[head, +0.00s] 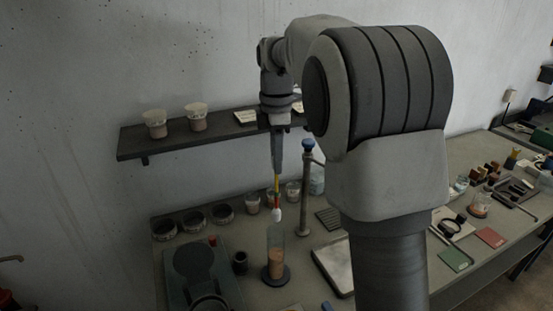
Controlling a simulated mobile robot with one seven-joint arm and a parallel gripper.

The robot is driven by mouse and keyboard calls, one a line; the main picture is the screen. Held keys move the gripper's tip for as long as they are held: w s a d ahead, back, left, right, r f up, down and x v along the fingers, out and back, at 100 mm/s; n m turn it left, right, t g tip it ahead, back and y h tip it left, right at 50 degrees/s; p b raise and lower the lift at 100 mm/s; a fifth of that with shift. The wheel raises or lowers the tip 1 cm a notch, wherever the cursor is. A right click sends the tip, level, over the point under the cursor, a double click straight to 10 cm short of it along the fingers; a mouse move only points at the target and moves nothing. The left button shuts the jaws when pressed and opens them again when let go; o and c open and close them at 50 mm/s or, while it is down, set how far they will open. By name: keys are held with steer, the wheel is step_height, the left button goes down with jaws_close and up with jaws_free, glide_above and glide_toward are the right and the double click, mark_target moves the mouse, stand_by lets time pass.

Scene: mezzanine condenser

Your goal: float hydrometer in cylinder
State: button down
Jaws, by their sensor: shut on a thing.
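My gripper (277,172) points straight down and is shut on the hydrometer (277,214). The hydrometer hangs upright, with a yellow and red stem and a pale bulb at its lower end. The clear cylinder (276,257) stands upright on a dark round base on the bench, with brownish liquid in its lower part. The bulb appears just above the cylinder's rim and nearly in line with it. I cannot tell from this one view whether the bulb is exactly over the opening. The fingertips are small and partly unclear.
A dark scale-like device (195,264) and a small dark cup (240,262) stand left of the cylinder. A metal stand with a blue knob (306,190) rises behind it to the right. A pale tray (336,262) lies to the right. A wall shelf (180,142) holds two beakers.

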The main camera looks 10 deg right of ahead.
mark_target(276, 219)
steer(key=shift+w, duration=0.3)
steer(key=shift+f, duration=0.2)
step_height(276, 219, down, 3)
steer(key=b, duration=0.3)
steer(key=shift+f+b, duration=4.95)
steer(key=shift+f, duration=3)
